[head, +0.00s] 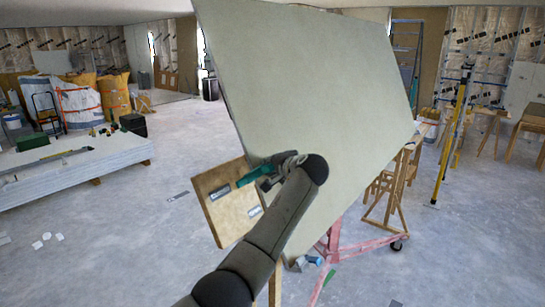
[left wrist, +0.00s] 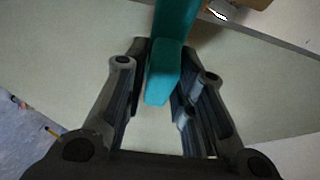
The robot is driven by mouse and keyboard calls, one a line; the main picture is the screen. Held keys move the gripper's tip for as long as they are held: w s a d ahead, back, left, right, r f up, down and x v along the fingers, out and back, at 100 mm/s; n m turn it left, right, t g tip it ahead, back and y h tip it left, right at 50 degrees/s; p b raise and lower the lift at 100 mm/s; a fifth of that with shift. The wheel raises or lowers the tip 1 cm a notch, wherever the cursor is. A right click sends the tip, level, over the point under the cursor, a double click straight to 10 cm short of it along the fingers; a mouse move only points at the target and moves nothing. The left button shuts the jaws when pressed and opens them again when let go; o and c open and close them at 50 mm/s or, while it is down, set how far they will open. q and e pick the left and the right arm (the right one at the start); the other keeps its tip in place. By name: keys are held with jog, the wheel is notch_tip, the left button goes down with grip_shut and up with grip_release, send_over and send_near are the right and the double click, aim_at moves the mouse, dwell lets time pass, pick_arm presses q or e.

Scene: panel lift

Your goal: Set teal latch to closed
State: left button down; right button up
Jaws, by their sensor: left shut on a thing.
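The teal latch (head: 254,174) shows in the head view as a short teal bar at the lower left edge of a large pale panel (head: 310,90). A tan wooden board (head: 234,208) with small dark and light labels is beside it. My left gripper (head: 277,168) is at the right end of the latch. In the left wrist view the teal latch (left wrist: 163,75) runs down between the two fingers of my left gripper (left wrist: 162,92), which are shut on it. The gripper hides part of the latch in the head view. My right gripper is in neither view.
A pink wheeled frame (head: 335,245) stands under the panel. Wooden sawhorses (head: 385,195) and a yellow tripod (head: 452,140) stand to the right. A stack of white sheets (head: 70,170) with tools lies at the left. The floor between is mostly clear.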

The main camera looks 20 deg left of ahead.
pick_arm(q)
jog(key=shift+f+m, duration=0.15)
jog(key=shift+m, duration=0.15)
jog(key=shift+f, duration=0.1)
jog(key=c, duration=1.5)
grip_release()
jog(key=shift+o, duration=0.9)
jog(key=shift+w+a+f, duration=0.1)
jog(key=shift+a, duration=0.05)
jog(key=v, duration=1.2)
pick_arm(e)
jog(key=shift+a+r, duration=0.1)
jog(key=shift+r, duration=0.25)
